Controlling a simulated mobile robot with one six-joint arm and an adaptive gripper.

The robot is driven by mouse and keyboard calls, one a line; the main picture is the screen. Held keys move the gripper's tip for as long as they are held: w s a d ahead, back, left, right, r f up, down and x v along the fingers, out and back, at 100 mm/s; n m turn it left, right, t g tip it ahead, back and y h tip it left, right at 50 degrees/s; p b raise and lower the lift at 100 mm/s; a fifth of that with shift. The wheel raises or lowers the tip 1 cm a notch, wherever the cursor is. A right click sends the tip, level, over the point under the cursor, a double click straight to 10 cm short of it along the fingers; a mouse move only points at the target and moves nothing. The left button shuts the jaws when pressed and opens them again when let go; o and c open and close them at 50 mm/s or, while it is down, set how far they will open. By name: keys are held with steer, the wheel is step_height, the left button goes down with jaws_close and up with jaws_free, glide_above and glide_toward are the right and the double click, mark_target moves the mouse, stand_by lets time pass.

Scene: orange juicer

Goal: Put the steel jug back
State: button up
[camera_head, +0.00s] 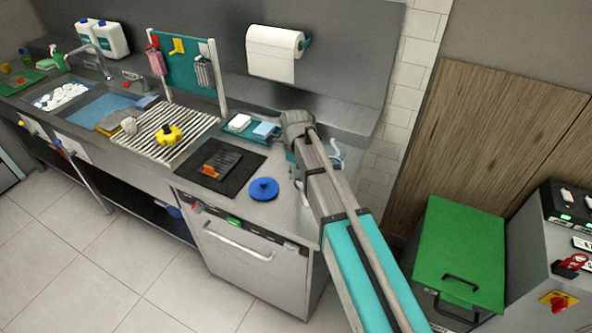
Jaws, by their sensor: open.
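My arm reaches from the bottom right across the right end of the steel counter, and its links cover that part of the worktop. I cannot make out my gripper; its fingers are hidden behind the arm. I cannot clearly identify the steel jug either. A pale curved piece (336,147) shows just right of the arm, and a small bright metal piece shows left of it. I cannot tell whether either belongs to the jug.
On the counter (225,205) are a blue round lid (263,189), a black mat (200,176) with an orange-handled tool, a teal tray (235,133) and a slatted drainer (150,139) with a yellow knob-shaped piece (168,134). A green-lidded bin (450,245) stands right of my arm.

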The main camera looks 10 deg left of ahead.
step_height(320, 180, up, 7)
steer(key=p, duration=0.6)
steer(key=shift+p, duration=0.3)
steer(key=shift+d, duration=0.1)
stand_by(0.6)
steer(key=s+d+n, duration=0.7)
steer(key=d+n, duration=0.4)
steer(key=d, duration=0.1)
steer(key=s+d+n, duration=0.8)
steer(key=d+n, duration=0.2)
steer(key=d, duration=0.3)
steer(key=shift+s+d+n, duration=0.2)
steer(key=shift+s+n, duration=0.05)
steer(key=shift+n, duration=0.15)
